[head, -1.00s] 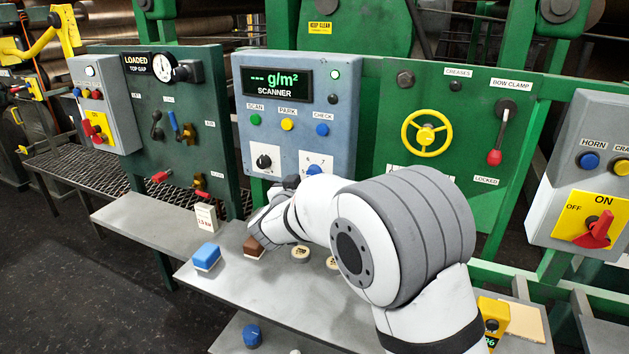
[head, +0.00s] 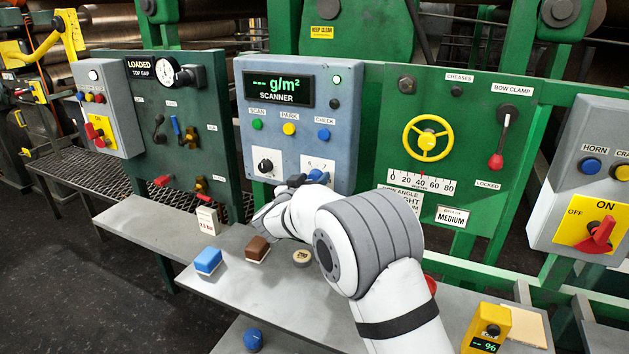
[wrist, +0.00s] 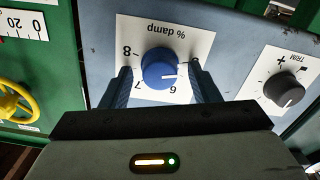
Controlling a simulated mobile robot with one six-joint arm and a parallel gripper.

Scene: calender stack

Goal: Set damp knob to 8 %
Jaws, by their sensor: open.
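The blue damp knob (wrist: 159,70) sits on a white plate marked "% damp" (wrist: 190,35), which appears upside down in the wrist view. The figures 8, 7 and 6 show around it; another by the right finger is partly hidden. The knob's white pointer line points right in the picture, a little above the 6 and away from the 8. My gripper (wrist: 160,75) is open, with one finger on each side of the knob and visible gaps between. In the head view my gripper (head: 306,182) is at the scanner panel's lower right, partly covering the damp plate.
The black trim knob (wrist: 284,89) is beside the damp plate; it also shows in the head view (head: 265,165). The yellow handwheel (head: 427,139) is right of the scanner box (head: 290,130). Blue (head: 208,258) and brown (head: 257,249) blocks lie on the shelf below.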

